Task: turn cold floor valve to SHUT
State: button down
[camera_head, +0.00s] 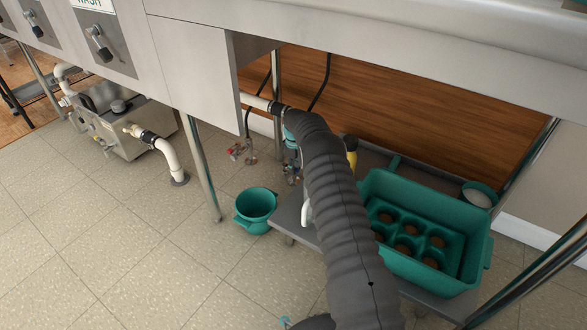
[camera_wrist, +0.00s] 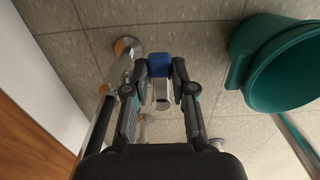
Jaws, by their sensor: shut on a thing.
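In the wrist view the blue valve handle (camera_wrist: 160,62) sits between the fingertips of my gripper (camera_wrist: 160,78), which is shut on it. A metal valve body (camera_wrist: 161,98) shows below the handle, between the fingers. I take this for the cold floor valve; no SHUT marking is readable. In the head view my gripper (camera_head: 292,158) is small and low under the sink, partly hidden by my dark sleeved arm. The handle's angle cannot be told clearly.
A red-handled valve (camera_head: 237,150) stands left of my gripper. A green bucket (camera_head: 257,204) stands on the tiles, also in the wrist view (camera_wrist: 288,62). A low grey shelf (camera_head: 288,213) carries a green crate (camera_head: 459,287). A steel leg (camera_head: 203,170) stands left. Open floor lies front left.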

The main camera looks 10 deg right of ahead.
jog(key=shift+w, duration=0.1)
dwell(0.4)
jog(key=c, duration=1)
grip_release()
jog(key=shift+o, duration=0.2)
notch_tip(320, 180, up, 12)
